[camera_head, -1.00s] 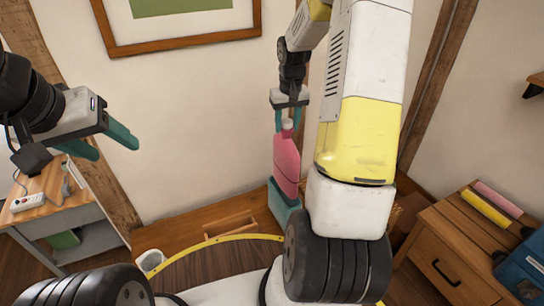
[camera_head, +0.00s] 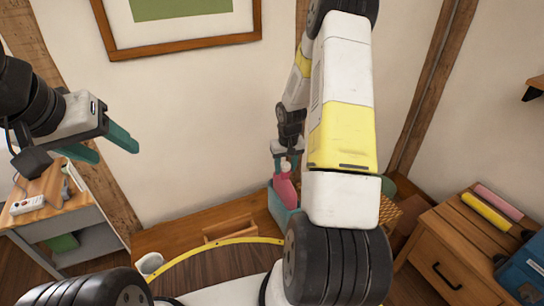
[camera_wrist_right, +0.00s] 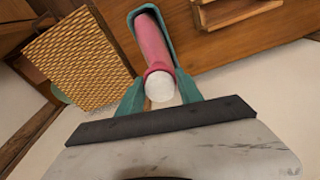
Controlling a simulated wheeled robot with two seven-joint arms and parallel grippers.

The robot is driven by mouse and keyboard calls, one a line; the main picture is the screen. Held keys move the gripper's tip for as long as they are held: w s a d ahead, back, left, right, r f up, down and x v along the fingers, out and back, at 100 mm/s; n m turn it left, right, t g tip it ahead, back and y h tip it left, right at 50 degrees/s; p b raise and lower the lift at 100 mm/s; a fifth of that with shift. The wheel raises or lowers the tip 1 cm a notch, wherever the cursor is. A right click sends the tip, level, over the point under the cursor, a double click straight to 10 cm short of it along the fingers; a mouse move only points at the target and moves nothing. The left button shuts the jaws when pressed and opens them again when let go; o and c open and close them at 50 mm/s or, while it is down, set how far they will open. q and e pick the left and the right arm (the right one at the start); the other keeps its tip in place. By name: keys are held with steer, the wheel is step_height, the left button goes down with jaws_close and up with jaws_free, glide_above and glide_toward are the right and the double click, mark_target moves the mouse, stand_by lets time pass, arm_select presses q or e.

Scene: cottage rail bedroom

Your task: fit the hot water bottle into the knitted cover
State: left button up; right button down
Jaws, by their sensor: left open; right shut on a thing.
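The pink hot water bottle (camera_head: 284,190) is upright with its lower part hidden inside the teal cover (camera_head: 281,214), which stands on a wooden surface near the wall. In the right wrist view the pink bottle (camera_wrist_right: 151,42) lies within the cover's teal rim (camera_wrist_right: 166,30), its white stopper facing the camera. My right gripper (camera_head: 286,160) is shut on the bottle's neck, above the cover; its teal fingers flank the neck in the wrist view (camera_wrist_right: 160,96). My arm hides part of the cover's right side. My left gripper (camera_head: 115,150) is open and empty, in the air at left.
A shallow wooden box (camera_head: 229,228) lies left of the cover, and a white cup (camera_head: 150,263) stands further left. A woven basket (camera_wrist_right: 83,55) is beside the cover. A wooden cabinet (camera_head: 440,243) with rolls stands at right, a grey desk (camera_head: 82,213) at left.

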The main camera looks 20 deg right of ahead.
steer(key=shift+f, duration=1.1)
steer(key=c, duration=0.8)
jaws_free()
steer(key=r, duration=0.4)
steer(key=s+r, duration=0.1)
steer(key=r, duration=0.7)
steer(key=shift+s+a+r, duration=0.1)
steer(key=shift+s, duration=0.15)
steer(key=s+a+r+t, duration=0.1)
steer(key=s+a+r, duration=0.1)
steer(key=r, duration=0.4)
steer(key=s+a+r, duration=0.2)
steer(key=r, duration=0.4)
steer(key=s+a+r+t, duration=0.1)
steer(key=s+a+r, duration=0.2)
steer(key=s, duration=0.3)
steer(key=s+a+r+t+y, duration=0.1)
steer(key=s+a+r, duration=0.2)
steer(key=s+r, duration=0.3)
steer(key=s+a+r+n+t+y, duration=0.1)
steer(key=s+a+r, duration=0.2)
steer(key=s+r, duration=0.2)
steer(key=shift+s+a+t, duration=0.25)
steer(key=shift+s+t, duration=0.15)
steer(key=shift+s, duration=0.8)
